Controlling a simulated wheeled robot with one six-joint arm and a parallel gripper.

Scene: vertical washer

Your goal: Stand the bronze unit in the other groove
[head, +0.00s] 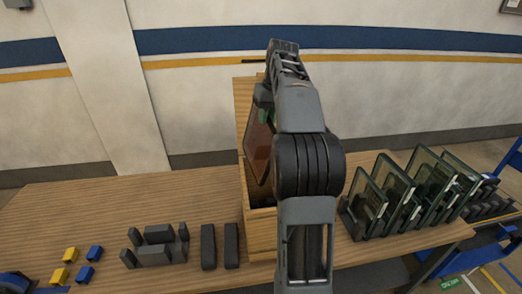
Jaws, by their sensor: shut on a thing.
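The bronze unit (258,142) is a brown-tinted, dark-edged pane, seen nearly edge-on at the middle of the head view. It is roughly upright, slightly tilted, above or inside a wooden stand (262,222). My gripper (263,101) is shut on the bronze unit near its top edge. My own arm covers the fingertips and the pane's right side. The stand has a tall back panel and a low front wall. Its inside is dark, and I cannot make out any grooves there. I cannot tell whether the pane's lower edge touches the stand.
Several green-tinted glass panes (428,180) stand in dark racks on the table's right. Left of the stand are two black bars (208,246), a grey block fixture (156,247), and small yellow (58,277) and blue blocks (95,253). The table's back left (110,205) is clear.

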